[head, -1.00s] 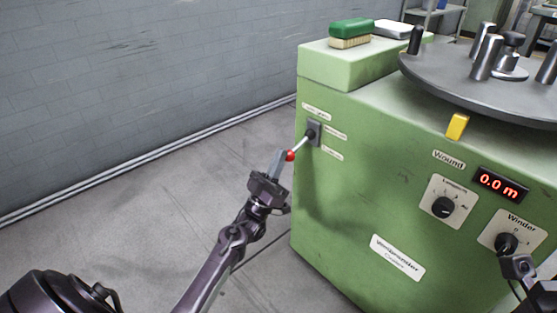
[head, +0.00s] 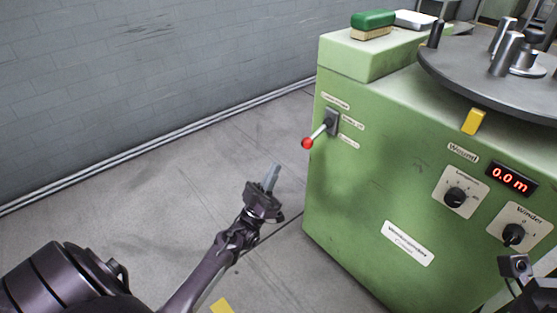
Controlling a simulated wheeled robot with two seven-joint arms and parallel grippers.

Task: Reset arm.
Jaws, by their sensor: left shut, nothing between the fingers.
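My left gripper (head: 271,178) is shut and empty. It is held over the floor to the left of the green machine (head: 370,190), apart from it. A lever with a red ball knob (head: 307,143) sticks out to the left from a dark plate (head: 331,121) on the machine's face. The knob is above and to the right of my left fingertips, with a clear gap between them. Part of my right arm (head: 515,266) shows at the lower right, in front of the machine near the Winder knob (head: 513,234). I cannot make out its fingers.
The machine carries a red display reading 0.0 m (head: 510,179), a second dial (head: 456,197) and a yellow block (head: 473,121). A green brush (head: 373,23) and a round dark turntable (head: 490,70) are on top. The floor on the left is clear up to the grey wall (head: 150,80).

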